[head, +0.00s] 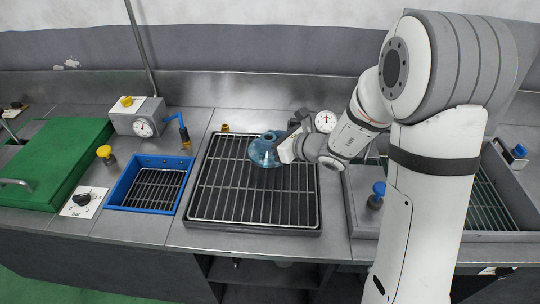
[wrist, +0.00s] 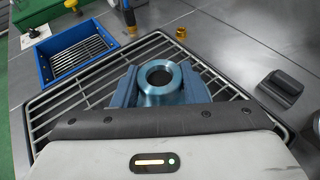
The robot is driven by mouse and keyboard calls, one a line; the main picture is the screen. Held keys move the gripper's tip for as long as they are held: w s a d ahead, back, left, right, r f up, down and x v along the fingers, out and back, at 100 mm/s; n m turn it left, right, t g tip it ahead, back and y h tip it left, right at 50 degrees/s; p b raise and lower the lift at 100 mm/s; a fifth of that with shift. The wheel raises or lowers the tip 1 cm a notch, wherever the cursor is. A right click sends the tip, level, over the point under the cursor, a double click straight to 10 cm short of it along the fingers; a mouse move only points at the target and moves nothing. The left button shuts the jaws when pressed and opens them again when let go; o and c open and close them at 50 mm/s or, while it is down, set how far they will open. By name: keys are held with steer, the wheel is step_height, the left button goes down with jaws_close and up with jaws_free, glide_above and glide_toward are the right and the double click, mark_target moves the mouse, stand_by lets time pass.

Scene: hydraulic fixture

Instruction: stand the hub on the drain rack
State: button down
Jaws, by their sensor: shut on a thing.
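The hub (head: 266,150) is a blue metal ring-like part with a wide base and a round bore on top. It is upright at the upper middle of the drain rack (head: 232,207), a dark tray with a wire grid. In the wrist view the hub (wrist: 161,80) sits between the jaws of my gripper (wrist: 160,88), which are shut on it from both sides. My gripper (head: 282,148) reaches in from the right in the head view. The hub's underside is hidden, so I cannot tell whether it touches the wires.
A blue-rimmed basin (head: 188,166) with a grid lies left of the rack. A gauge box (head: 138,118) and a green lid (head: 58,165) stand further left. The front of the rack is bare.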

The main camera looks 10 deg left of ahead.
steer(key=shift+s+a+f, duration=0.1)
steer(key=shift+f, duration=1)
steer(key=shift+s+a+f, duration=0.1)
steer(key=shift+f, duration=1)
steer(key=shift+f, duration=0.1)
steer(key=c, duration=0.9)
jaws_free()
steer(key=shift+o, duration=0.2)
